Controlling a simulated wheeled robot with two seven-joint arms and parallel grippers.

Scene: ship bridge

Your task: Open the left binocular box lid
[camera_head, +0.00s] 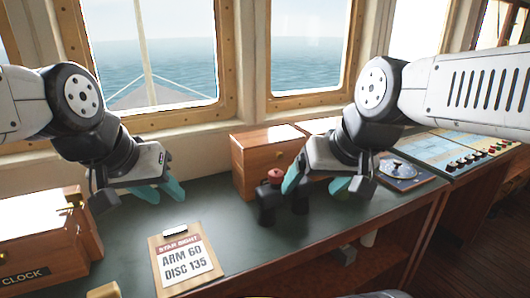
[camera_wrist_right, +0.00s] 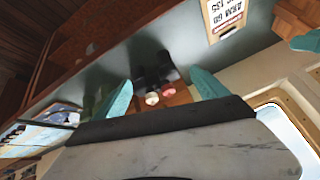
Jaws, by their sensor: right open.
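A wooden box (camera_head: 258,160) with a small knob stands at the back middle of the green desk; its lid looks closed. A second wooden box (camera_head: 318,125) to its right is mostly hidden behind my right arm. Black binoculars (camera_head: 268,205) with a red end stand in front of the first box; they also show in the right wrist view (camera_wrist_right: 150,78). My right gripper (camera_head: 317,184) is open and empty, above the desk just right of the binoculars. My left gripper (camera_head: 160,191) has its fingers apart and is empty, left of the first box, not touching it.
A clock box (camera_head: 35,245) stands at the left. A clipboard (camera_head: 187,262) reading "ARM 60 DISC 135" lies at the front. Windows rise behind the desk.

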